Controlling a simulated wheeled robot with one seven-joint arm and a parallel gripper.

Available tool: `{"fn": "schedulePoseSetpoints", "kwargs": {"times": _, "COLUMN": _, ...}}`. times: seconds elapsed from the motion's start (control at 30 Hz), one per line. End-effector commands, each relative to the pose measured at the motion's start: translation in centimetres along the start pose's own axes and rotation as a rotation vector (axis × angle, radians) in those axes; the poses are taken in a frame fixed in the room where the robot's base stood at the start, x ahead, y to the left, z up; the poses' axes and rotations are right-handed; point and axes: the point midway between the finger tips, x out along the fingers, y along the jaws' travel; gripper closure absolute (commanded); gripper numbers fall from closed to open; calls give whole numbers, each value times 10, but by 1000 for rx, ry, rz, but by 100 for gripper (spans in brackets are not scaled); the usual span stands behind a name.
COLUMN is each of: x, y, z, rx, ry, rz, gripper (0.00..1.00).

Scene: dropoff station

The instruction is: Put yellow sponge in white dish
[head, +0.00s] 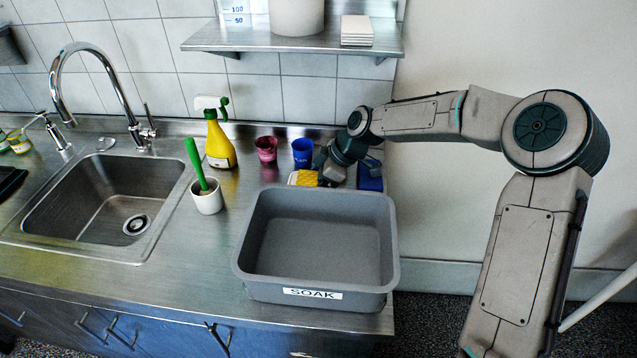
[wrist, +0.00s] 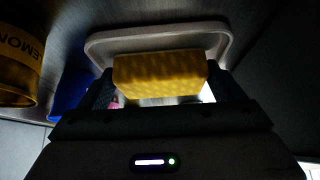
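The yellow sponge (head: 307,178) is behind the grey bin in the head view, partly hidden by my gripper. In the wrist view the sponge (wrist: 160,75) lies between the two fingers of my gripper (wrist: 163,88), which appear closed on its sides. The white dish (wrist: 108,46) lies just beyond the sponge in the wrist view, its rim showing around the sponge. In the head view only a sliver of the dish (head: 292,179) shows. My gripper (head: 326,166) comes in from the right. Whether the sponge touches the dish cannot be told.
A grey bin (head: 316,292) labelled SOAK stands in front. Red (head: 266,150) and blue (head: 303,153) cups stand behind, and a blue block (head: 370,176) is at right. A yellow spray bottle (head: 220,143), a white pot (head: 207,199) with a green-handled tool and a sink are left. A shelf (head: 300,45) hangs above.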

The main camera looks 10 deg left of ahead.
Motion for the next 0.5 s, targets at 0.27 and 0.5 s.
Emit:
{"fn": "schedulePoseSetpoints", "kwargs": {"times": 0.27, "x": 0, "y": 0, "z": 0, "rx": 0, "ry": 0, "rz": 0, "gripper": 5}}
{"fn": "schedulePoseSetpoints", "kwargs": {"times": 0.5, "x": -22, "y": 1, "z": 0, "rx": 1, "ry": 0, "rz": 4, "gripper": 5}}
